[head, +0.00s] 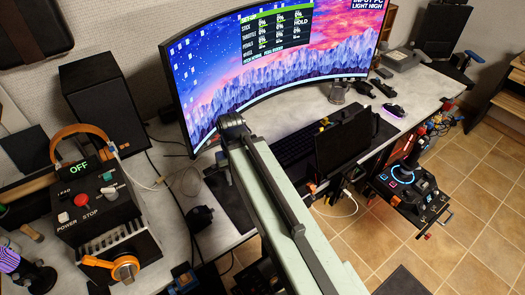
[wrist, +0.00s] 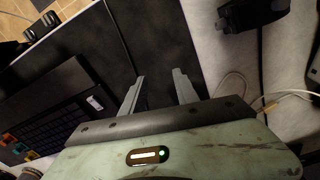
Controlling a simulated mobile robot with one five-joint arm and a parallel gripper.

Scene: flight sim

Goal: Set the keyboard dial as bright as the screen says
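The curved screen (head: 280,50) shows a mountain picture, a table of percentages and, at its top right, the words "INPUT PC" and "LIGHT HIGH". The dark keyboard (head: 293,148) lies on the desk before the screen, partly hidden by my arm and a dark panel. In the wrist view the keyboard (wrist: 50,115) is at the left, with some coloured keys at its lower left. I cannot make out its dial. My gripper (wrist: 157,76) is open and empty over a dark mat, to the right of the keyboard. Its fingers are hidden in the head view.
A black box (head: 95,205) with an OFF display, red button and orange knob (head: 125,268) stands at left. A speaker (head: 103,105) stands behind it. A lit mouse (head: 394,110) lies on the right desk. Cables cross the left desk.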

